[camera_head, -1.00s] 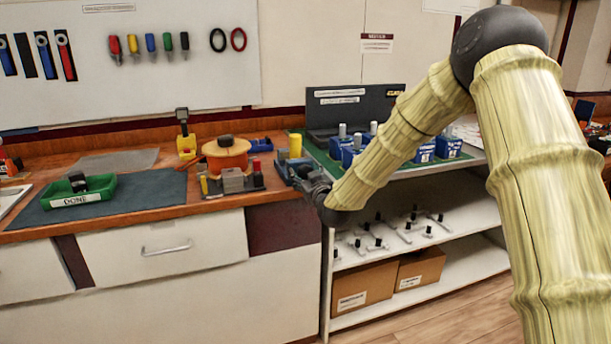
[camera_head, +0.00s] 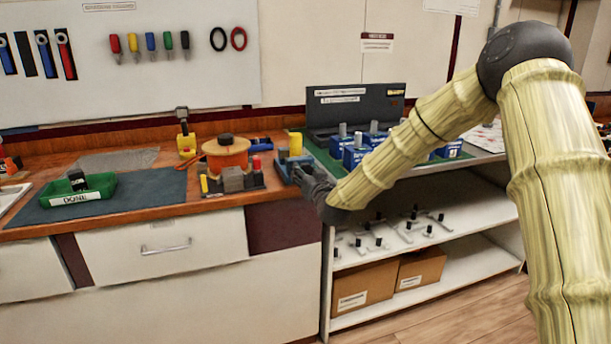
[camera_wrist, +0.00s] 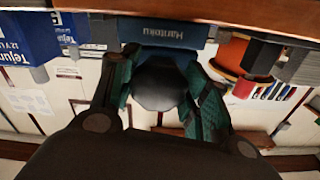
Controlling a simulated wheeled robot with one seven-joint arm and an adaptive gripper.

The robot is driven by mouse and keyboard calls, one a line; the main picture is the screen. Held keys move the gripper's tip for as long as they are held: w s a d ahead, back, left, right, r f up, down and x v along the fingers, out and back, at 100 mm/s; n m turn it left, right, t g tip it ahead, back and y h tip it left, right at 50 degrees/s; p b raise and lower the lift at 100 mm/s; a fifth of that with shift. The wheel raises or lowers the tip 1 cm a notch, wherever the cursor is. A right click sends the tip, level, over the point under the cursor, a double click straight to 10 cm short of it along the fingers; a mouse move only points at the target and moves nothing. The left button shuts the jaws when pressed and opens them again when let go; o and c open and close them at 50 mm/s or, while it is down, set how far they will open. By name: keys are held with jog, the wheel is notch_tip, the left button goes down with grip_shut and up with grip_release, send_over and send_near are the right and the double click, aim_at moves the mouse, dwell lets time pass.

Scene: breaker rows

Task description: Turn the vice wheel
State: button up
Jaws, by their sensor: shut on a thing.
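The vice (camera_head: 283,168) is a blue block at the right end of the wooden workbench. In the wrist view its blue body (camera_wrist: 165,62), lettered "Haritoku", fills the upper middle, and the picture is upside down. The vice wheel (camera_wrist: 158,92) is a dark, many-sided knob in front of that body. My gripper (camera_wrist: 163,82) is shut on the wheel, with one green-padded finger on each side of it. In the head view my gripper (camera_head: 304,176) is at the near side of the vice and hides the wheel.
Left of the vice stand an orange spool (camera_head: 227,156) and a grey block (camera_head: 233,180). A green DONE tray (camera_head: 85,195) lies on a dark mat. To the right, blue boxes (camera_head: 354,155) stand on a shelf unit beside my forearm. A yellow cylinder (camera_head: 295,143) stands behind the vice.

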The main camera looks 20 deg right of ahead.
jog(key=m+b, duration=0.2)
jog(key=m, duration=0.4)
jog(key=shift+f, duration=0.1)
jog(key=m+b, duration=0.2)
jog(key=m, duration=0.3)
jog(key=shift+m, duration=0.4)
jog(key=o, duration=1)
jog(key=s, duration=1.2)
jog(key=shift+d, duration=0.15)
